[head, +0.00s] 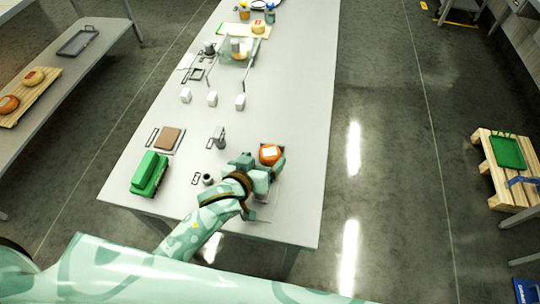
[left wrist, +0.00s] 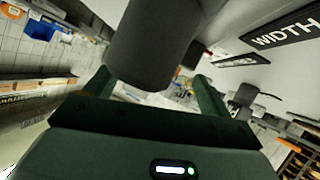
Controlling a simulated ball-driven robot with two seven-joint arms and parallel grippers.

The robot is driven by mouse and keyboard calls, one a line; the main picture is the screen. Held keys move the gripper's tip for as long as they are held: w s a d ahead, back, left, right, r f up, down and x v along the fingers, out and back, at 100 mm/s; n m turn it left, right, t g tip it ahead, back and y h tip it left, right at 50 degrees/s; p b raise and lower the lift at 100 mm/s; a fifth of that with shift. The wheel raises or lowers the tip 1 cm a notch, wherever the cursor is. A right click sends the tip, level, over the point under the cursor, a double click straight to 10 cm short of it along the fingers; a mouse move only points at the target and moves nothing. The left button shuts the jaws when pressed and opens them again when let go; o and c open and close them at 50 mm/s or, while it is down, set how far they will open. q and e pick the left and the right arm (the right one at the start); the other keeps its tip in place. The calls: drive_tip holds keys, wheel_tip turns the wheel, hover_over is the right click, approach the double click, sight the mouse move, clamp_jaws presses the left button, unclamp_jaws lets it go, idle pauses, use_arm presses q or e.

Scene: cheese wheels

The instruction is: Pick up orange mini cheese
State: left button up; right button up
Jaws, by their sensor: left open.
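The orange mini cheese (head: 269,154), with a pale label on top, is on the grey table (head: 285,95) toward its near right part. My left gripper (head: 262,168) is open right beside the cheese, on its near side, and partly covers its surroundings. I cannot tell whether the fingers touch it. In the left wrist view the green fingers of the left gripper (left wrist: 155,92) stand apart. A dark cylinder (left wrist: 150,45) fills the space in front of them; the cheese cannot be made out there. My right gripper is not in view.
A green block-shaped object (head: 149,173), a brown slab on a tray (head: 168,138) and a small dark cup (head: 208,179) stand left of my arm. The table's right strip is clear. Other cheeses lie on a wooden board (head: 40,92) at far left.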

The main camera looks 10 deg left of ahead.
sight(266, 157)
use_arm(q)
drive_tip(key=x, duration=0.3)
drive_tip(key=shift+w+f+b, duration=0.25)
drive_tip(key=shift+b, duration=0.15)
drive_tip(key=shift+s+r, duration=0.1)
drive_tip(key=shift+r, duration=0.05)
drive_tip(key=c, duration=1.1)
